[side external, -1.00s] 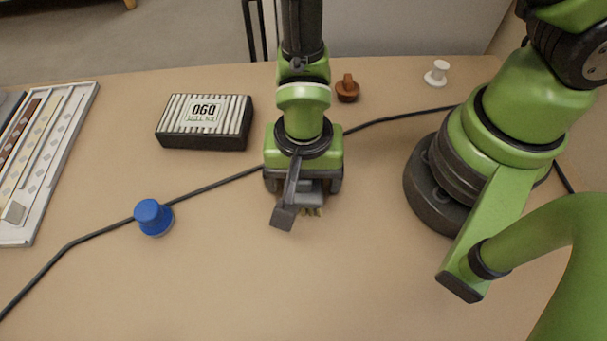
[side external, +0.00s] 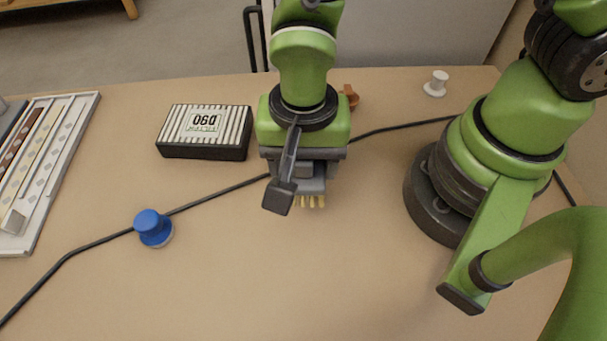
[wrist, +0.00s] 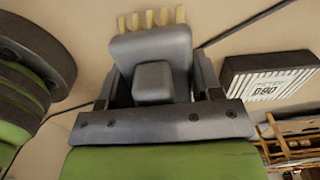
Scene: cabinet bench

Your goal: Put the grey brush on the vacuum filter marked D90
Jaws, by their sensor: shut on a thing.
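The grey brush (wrist: 150,50) is held between the fingers of my gripper (wrist: 152,75) in the wrist view, its pale yellow bristle tufts showing past its far edge. In the side view my gripper (side external: 306,185) is shut on the brush, and the bristles (side external: 313,201) show beneath it. The brush seems to be held above the bench. The vacuum filter marked D90 (side external: 206,131) is a black block with a white pleated top and a label. It lies flat to the left of my gripper, and also shows at right in the wrist view (wrist: 268,80).
A blue-topped brush or knob (side external: 153,228) stands at front left. A brown knob (side external: 350,97) is behind my gripper and a white one (side external: 436,83) is at back right. A black cable (side external: 215,195) crosses the bench. A tray of strips (side external: 50,170) lies at far left.

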